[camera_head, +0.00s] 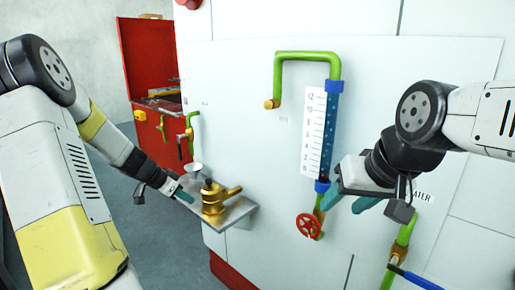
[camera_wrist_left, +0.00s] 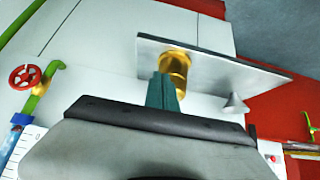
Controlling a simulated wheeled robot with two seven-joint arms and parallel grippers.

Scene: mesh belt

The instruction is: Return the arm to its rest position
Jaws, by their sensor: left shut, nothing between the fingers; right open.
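My left gripper (camera_head: 184,195) comes in from the left and ends at the left part of the small grey shelf. Its teal fingers are shut and empty; they also show in the left wrist view (camera_wrist_left: 160,92). The brass fitting (camera_head: 213,199) stands on the shelf just right of the fingertips. In the left wrist view the fingers overlap the brass fitting (camera_wrist_left: 177,68); I cannot tell whether they touch it. My right gripper (camera_head: 348,204) is open and empty, in front of the wall panel near the lower end of the gauge.
The grey shelf (camera_head: 238,213) sticks out from the white panel and holds a small white funnel (camera_head: 194,169). A gauge (camera_head: 313,130), green pipes (camera_head: 305,57) and a red handwheel (camera_head: 309,226) are on the panel. A red cabinet (camera_head: 147,60) stands behind left.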

